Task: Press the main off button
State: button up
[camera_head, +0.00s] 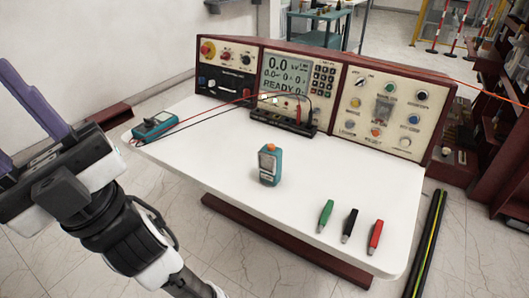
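The control console (322,87) stands along the back of the white table, with three panels. Its left panel has a large red button on a yellow surround (207,49), a smaller red button (226,56) and a dark knob (246,59). The labels are too small to read, so I cannot tell which is the main off button. The middle display (286,77) reads "READY". My gripper (14,112) is at the left edge, left of the table and well apart from the console. Its two purple fingers are spread with nothing between them; one is partly cut off.
On the white table (225,140) are a teal meter (155,126) with red and black leads, a teal handheld device (269,165), and green (325,215), black (349,225) and red (375,237) clips. A dark red shelf (505,120) stands at right.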

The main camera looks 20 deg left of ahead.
aim_at(422, 95)
jog(key=i+l+u, duration=0.1)
jog(key=l+u, duration=0.8)
jog(key=l, duration=0.8)
jog(key=k+l+u, duration=0.15)
jog(key=l, duration=0.75)
